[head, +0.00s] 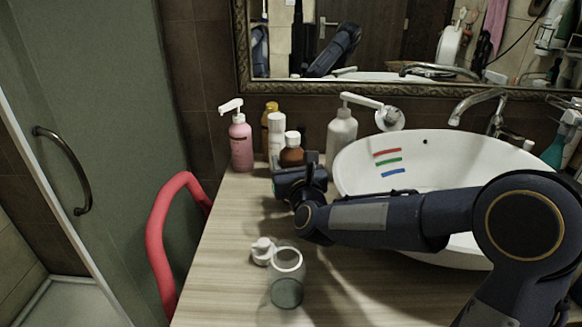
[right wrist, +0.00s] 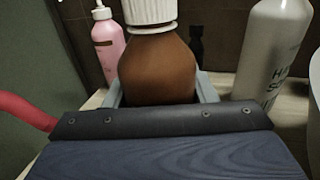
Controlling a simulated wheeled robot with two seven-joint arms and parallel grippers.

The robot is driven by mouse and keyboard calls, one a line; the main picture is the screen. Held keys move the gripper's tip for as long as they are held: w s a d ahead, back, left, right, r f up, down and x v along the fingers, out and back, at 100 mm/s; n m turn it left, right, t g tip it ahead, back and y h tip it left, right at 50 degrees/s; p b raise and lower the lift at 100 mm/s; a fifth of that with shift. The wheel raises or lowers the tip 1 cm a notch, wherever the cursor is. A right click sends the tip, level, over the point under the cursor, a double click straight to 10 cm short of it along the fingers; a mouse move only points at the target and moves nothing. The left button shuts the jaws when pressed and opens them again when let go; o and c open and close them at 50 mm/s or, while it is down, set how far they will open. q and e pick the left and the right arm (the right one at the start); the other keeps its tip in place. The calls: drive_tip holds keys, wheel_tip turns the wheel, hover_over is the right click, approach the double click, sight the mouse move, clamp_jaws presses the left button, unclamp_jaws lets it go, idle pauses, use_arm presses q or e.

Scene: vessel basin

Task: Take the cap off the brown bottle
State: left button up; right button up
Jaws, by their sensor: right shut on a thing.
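The brown bottle (head: 291,157) stands upright on the wooden counter behind my right gripper. Its white ribbed cap (right wrist: 149,13) sits on the bottle's neck, and it shows in the head view too (head: 292,138). My right gripper (head: 301,168) reaches in from the right and is shut on the bottle's body. In the right wrist view the brown bottle (right wrist: 157,70) fills the space between the two grey fingers, which lie on either side of it. The lower part of the bottle is hidden by the gripper. My left gripper is not in view.
A grey-white pump bottle (head: 341,132) and the basin (head: 430,160) are to the right. A glass jar (head: 287,285) and a white lid (head: 262,251) are in front.

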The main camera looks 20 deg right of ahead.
sight(291, 139)
drive_tip(key=s+r, duration=0.1)
drive_tip(key=r, duration=0.1)
drive_tip(key=s+r+p, duration=0.1)
drive_tip(key=s+r, duration=0.1)
drive_tip(key=r, duration=0.1)
drive_tip(key=s+r, duration=0.1)
drive_tip(key=r, duration=0.1)
drive_tip(key=shift+s+a+r, duration=0.15)
drive_tip(key=shift+a+r, duration=0.25)
drive_tip(key=s+a+r+p, duration=0.1)
drive_tip(key=s+r, duration=0.3)
drive_tip(key=s, duration=0.5)
drive_tip(key=shift+s+a+r, duration=0.15)
drive_tip(key=shift+s+a, duration=0.15)
